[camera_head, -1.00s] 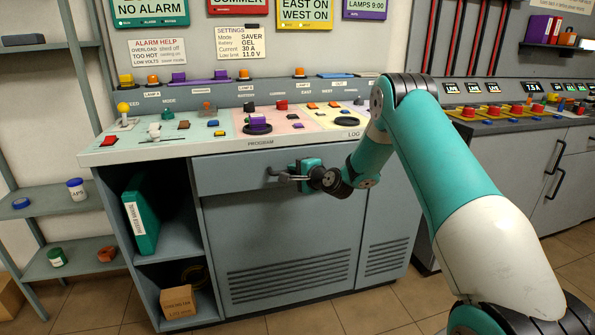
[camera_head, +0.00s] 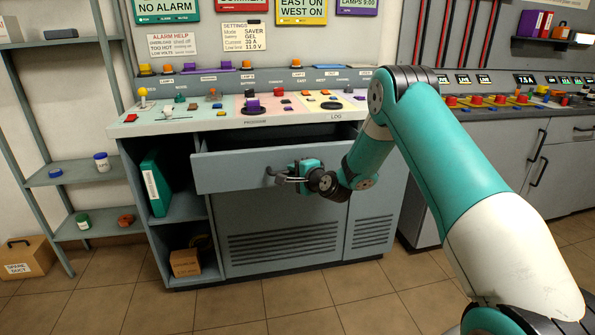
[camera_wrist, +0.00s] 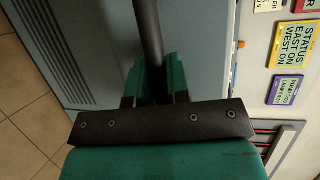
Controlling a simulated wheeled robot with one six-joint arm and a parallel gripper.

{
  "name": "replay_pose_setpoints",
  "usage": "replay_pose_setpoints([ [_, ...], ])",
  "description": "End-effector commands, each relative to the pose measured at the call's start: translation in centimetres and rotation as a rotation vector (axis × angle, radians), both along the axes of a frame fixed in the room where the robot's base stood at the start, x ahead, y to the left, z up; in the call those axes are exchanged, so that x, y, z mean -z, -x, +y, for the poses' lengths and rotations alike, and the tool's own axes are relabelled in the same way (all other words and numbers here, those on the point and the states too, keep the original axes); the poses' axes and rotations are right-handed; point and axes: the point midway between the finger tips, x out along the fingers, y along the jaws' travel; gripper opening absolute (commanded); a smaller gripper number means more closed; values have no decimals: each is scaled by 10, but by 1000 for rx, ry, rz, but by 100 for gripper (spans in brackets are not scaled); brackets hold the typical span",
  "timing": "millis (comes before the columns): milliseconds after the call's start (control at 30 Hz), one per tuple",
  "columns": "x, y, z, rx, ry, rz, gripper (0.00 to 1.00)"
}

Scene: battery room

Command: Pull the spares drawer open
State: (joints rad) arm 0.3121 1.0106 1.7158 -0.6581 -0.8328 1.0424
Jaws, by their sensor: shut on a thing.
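The spares drawer (camera_head: 230,172) is a wide grey front under the console top, and it stands partly out from the cabinet. A dark opening shows above its front edge, but its contents cannot be made out. Its dark bar handle (camera_head: 273,172) is on the front, partly hidden by my gripper. My gripper (camera_head: 284,176) is shut on the handle. In the wrist view, the dark bar of the handle (camera_wrist: 149,40) runs between my teal fingers (camera_wrist: 155,84).
The console top (camera_head: 215,119) with several knobs and switches is above the drawer. An open shelf on the left holds a teal binder (camera_head: 156,184) and a cardboard box (camera_head: 185,262). A carton (camera_head: 25,258) sits on the floor at far left. The tiled floor in front is clear.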

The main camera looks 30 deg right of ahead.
Motion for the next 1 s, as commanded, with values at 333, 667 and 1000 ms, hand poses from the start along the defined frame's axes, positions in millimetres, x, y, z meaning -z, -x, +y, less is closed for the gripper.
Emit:
replay_pose_setpoints([
  [333,0,0,1,0,0,1,0],
  [667,0,0,1,0,0,0,27],
  [1000,-5,29,-4,4,-2,3,27],
])
